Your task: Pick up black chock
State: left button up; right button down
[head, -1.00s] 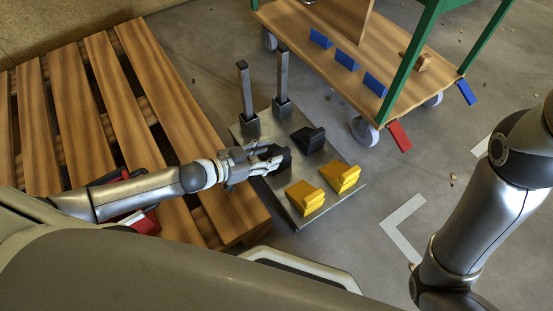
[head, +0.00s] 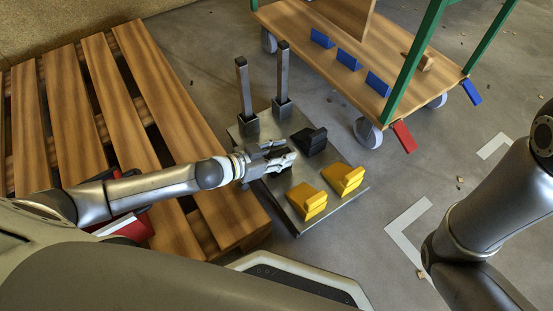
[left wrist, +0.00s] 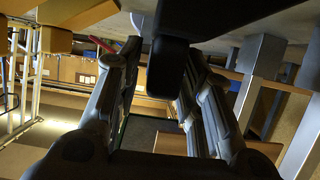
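A metal base plate (head: 334,203) lies on the floor, carrying two grey posts and several chocks. One black chock (head: 309,141) stands clear of my gripper on the plate. My left gripper (head: 283,153) is over the plate, its fingers apart around a second dark chock, mostly hidden by them in the head view. The left wrist view, upside down, shows a black chock (left wrist: 171,50) between the two spread fingers, with a gap to the left finger. My right gripper is out of view; only my right arm shows.
Two yellow chocks (head: 343,179) sit on the plate's near right side. Grey posts (head: 244,88) rise behind my gripper. A wooden pallet (head: 75,115) lies left, under my arm. A wheeled cart (head: 352,43) with blue pieces stands behind.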

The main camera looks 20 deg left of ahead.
pick_arm(q)
grip_shut()
jog(key=shift+r, duration=0.15)
